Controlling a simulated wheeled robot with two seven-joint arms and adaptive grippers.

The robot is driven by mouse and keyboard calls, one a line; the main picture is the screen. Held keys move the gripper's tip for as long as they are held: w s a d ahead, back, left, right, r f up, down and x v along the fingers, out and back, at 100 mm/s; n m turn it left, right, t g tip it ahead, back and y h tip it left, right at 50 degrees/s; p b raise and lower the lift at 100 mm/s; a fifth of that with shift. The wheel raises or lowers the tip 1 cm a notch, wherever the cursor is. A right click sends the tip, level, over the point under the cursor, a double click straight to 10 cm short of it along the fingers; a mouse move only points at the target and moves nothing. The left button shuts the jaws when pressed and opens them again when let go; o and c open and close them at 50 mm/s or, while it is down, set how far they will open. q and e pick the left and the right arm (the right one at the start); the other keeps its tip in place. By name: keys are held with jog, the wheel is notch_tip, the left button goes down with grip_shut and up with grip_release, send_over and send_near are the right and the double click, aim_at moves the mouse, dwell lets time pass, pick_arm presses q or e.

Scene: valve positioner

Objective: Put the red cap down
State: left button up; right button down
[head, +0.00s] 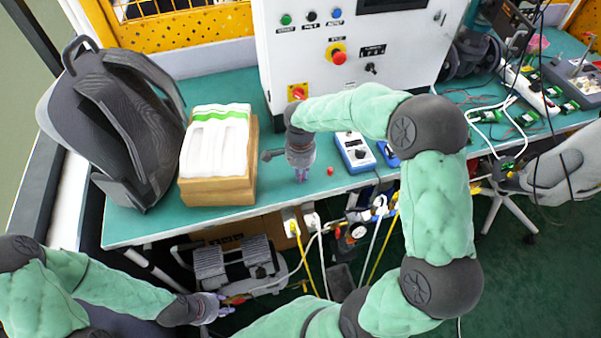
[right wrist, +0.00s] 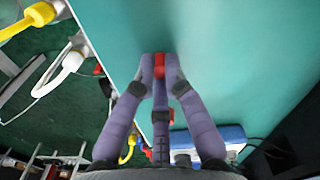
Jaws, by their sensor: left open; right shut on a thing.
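The red cap (right wrist: 159,66) is pinched between the fingertips of my right gripper (right wrist: 160,72), which is shut on it. In the head view my right gripper (head: 301,176) points down at the front edge of the green table, and its fingers hide the cap. I cannot tell whether the cap touches the table. A second small red piece (head: 330,171) lies on the table just right of the gripper. My left gripper (head: 222,304) is open, low at the left, below the table's front edge.
The green table (head: 150,228) holds a backpack (head: 120,110), a cardboard box with white packs (head: 217,190), a white control cabinet (head: 345,60) and a blue meter (head: 355,152). Yellow and white hoses hang below the front edge.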

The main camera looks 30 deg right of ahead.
jog(key=c, duration=1.3)
grip_release()
notch_tip(320, 180, up, 12)
jog(key=p, duration=0.4)
jog(key=shift+r, duration=0.15)
